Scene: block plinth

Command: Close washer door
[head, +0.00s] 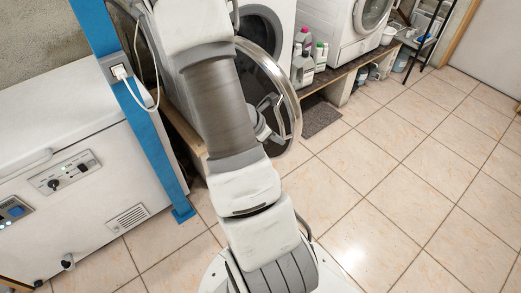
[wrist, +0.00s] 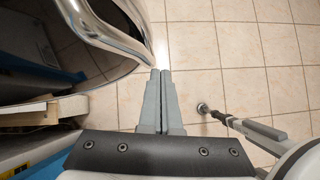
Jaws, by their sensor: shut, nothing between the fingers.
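The washer door (head: 291,92) is a round chrome ring with dark glass, standing swung open in front of the white washer (head: 284,14). The washer's dark round opening (head: 259,27) shows behind it, partly hidden by my arm. In the wrist view the door's shiny curved rim (wrist: 118,22) fills the upper left. My gripper (wrist: 160,72) is shut and empty, with its fingertips close beside the rim's lower right edge. I cannot tell whether they touch. In the head view my gripper is mostly hidden behind my arm and the door.
A white chest appliance (head: 60,150) and a blue post (head: 140,110) with a socket and white cable stand at left. Bottles (head: 304,62) and a second white machine (head: 345,30) stand on the wooden plinth (head: 345,72). The tiled floor (head: 410,170) at right is clear.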

